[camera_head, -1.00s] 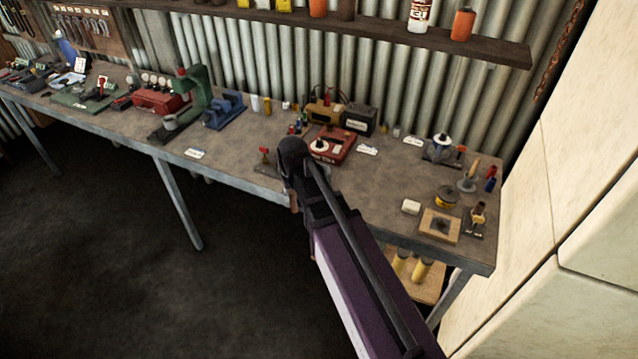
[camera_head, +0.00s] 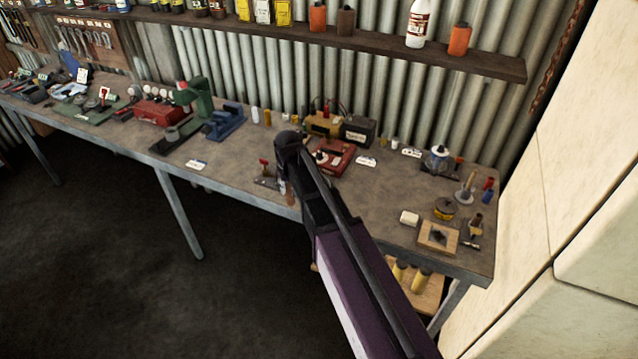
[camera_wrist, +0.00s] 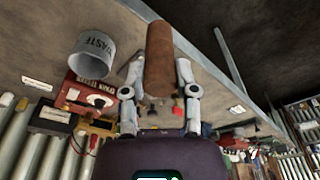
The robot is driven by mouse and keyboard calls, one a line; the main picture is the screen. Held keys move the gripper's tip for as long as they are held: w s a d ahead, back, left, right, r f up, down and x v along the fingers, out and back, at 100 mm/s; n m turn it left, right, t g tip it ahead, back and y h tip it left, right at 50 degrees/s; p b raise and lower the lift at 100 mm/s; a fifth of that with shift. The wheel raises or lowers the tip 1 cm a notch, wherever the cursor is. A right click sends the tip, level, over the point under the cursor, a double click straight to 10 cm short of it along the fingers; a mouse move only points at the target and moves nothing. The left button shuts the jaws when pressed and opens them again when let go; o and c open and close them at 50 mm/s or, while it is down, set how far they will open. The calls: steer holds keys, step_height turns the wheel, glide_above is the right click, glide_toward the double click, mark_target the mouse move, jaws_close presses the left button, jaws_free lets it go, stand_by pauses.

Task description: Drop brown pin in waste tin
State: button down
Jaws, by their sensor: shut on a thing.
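The brown pin (camera_wrist: 159,60) is a plain brown cylinder in the middle of the wrist view. My gripper (camera_wrist: 160,72) is shut on it, one pale finger on each side, and the pin sticks out beyond the fingertips. The waste tin (camera_wrist: 92,54) is a grey-white open can lettered WASTE, to the left of the pin in the wrist view. The pin is apart from the tin in that picture. In the head view my arm covers the part of the bench where the tin would show, and the gripper is mostly hidden there.
The long bench (camera_head: 385,205) runs along a corrugated wall. A red box with a white dial (camera_head: 335,157) and a dark battery-like box (camera_head: 357,130) stand behind my arm. A wooden block (camera_head: 438,237) and a yellow tin (camera_head: 445,208) are at the right end. A shelf (camera_head: 400,47) hangs above.

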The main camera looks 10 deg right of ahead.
steer(key=w+d+f+b, duration=0.1)
steer(key=w+d, duration=0.8)
steer(key=d, duration=0.1)
steer(key=shift+d+f, duration=0.15)
steer(key=shift+d, duration=0.1)
steer(key=shift+w+d, duration=0.1)
steer(key=shift+w, duration=0.05)
steer(key=shift+w+d+f+b, duration=0.15)
steer(key=shift+d+f+b, duration=0.05)
steer(key=shift+f+b, duration=0.8)
steer(key=shift+w+d+f+b, duration=0.15)
steer(key=shift+d+f+b, duration=0.05)
steer(key=shift+f+b, duration=0.7)
steer(key=shift+f+b, duration=0.55)
steer(key=shift+b, duration=0.1)
steer(key=shift+c, duration=2)
jaws_free()
